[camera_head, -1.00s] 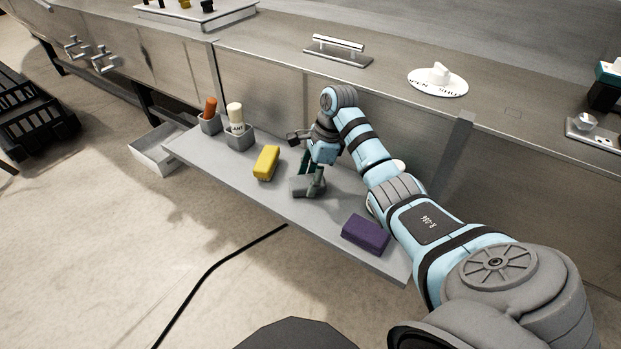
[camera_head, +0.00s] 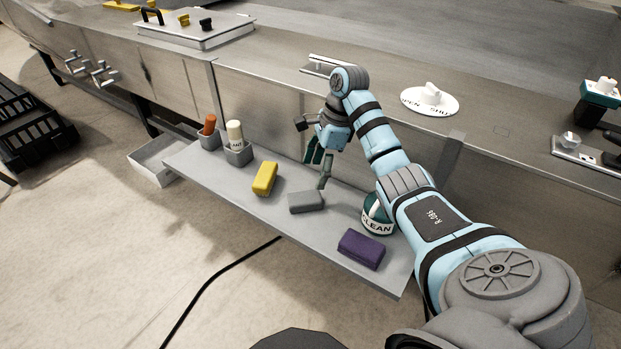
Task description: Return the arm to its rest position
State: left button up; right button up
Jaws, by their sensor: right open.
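My right arm reaches in from the lower right. Its gripper (camera_head: 318,168) is open and empty, pointing down above the grey shelf (camera_head: 225,183). The fingertips are just above and behind a grey block (camera_head: 306,202); whether one tip still touches it I cannot tell. A yellow block (camera_head: 264,178) lies to the left of the gripper, and a purple block (camera_head: 361,249) lies to the right near the front edge. My left gripper is not in view.
A teal and white container marked CLEAN (camera_head: 377,222) stands close beside my right forearm. Two grey cups (camera_head: 238,154) hold an orange and a cream item. A white bin (camera_head: 152,165) is at left. The steel bench wall, a handle (camera_head: 325,66) and a round dial (camera_head: 429,99) are behind.

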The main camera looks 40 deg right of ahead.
pick_arm(q)
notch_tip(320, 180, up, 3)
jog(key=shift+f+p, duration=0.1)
jog(key=shift+p, duration=0.5)
pick_arm(e)
jog(key=v, duration=0.3)
jog(key=shift+f, duration=0.1)
